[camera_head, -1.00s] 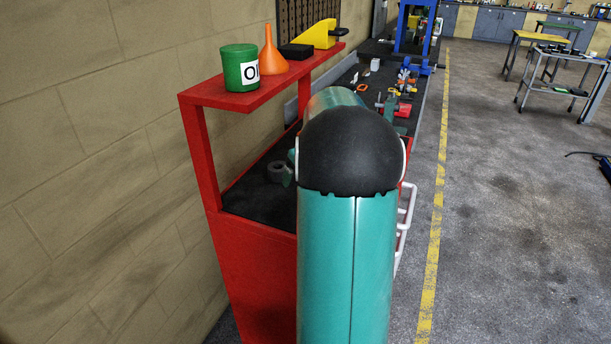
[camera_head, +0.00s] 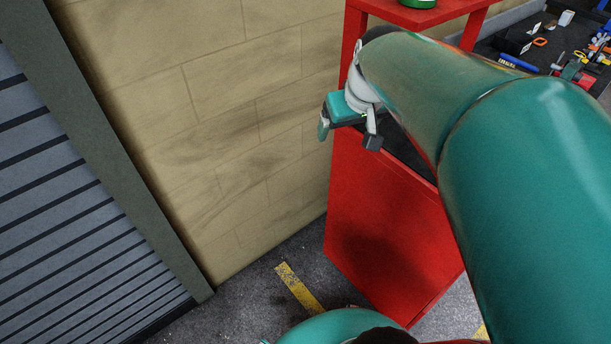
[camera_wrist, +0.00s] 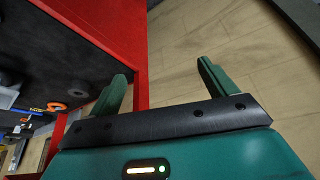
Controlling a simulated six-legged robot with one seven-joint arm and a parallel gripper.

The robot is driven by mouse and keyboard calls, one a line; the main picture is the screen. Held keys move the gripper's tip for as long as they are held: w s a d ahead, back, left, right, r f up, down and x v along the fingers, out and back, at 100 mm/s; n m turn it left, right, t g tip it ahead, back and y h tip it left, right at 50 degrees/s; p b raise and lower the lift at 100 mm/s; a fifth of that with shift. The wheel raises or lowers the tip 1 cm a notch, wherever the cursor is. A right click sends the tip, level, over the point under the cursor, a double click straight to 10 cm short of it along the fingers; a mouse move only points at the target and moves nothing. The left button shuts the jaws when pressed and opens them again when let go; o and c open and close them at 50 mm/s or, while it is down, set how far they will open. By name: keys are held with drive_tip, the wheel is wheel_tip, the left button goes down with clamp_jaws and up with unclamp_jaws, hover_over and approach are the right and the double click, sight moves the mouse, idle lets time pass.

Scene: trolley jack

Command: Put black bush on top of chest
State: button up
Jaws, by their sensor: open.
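The red chest (camera_head: 375,230) stands against the wall in the head view, with a black work surface below a red upper shelf. Its red edge (camera_wrist: 105,25) and black surface (camera_wrist: 50,30) show in the wrist view. A dark round piece (camera_wrist: 78,86), likely the black bush, lies on that surface left of my fingers. I cannot make out its hole clearly. In the head view my arm covers most of the surface and the bush is not visible. My gripper (camera_head: 348,135) is open and empty beside the chest's left end; its fingers (camera_wrist: 161,75) are spread in the wrist view.
A green can (camera_head: 418,3) is partly visible on the upper shelf (camera_head: 400,15). Several tools (camera_head: 590,55) lie farther right along the bench. The brick wall (camera_head: 230,100) and a slatted shutter (camera_head: 70,220) are on the left. The floor between shutter and chest is clear.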

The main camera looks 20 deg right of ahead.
drive_tip(key=s+a+f+n, duration=0.1)
drive_tip(key=s+a, duration=1)
drive_tip(key=a, duration=0.1)
drive_tip(key=shift+a+f+t+y, duration=0.15)
drive_tip(key=shift+f+t+y, duration=0.15)
drive_tip(key=shift+f+t, duration=0.1)
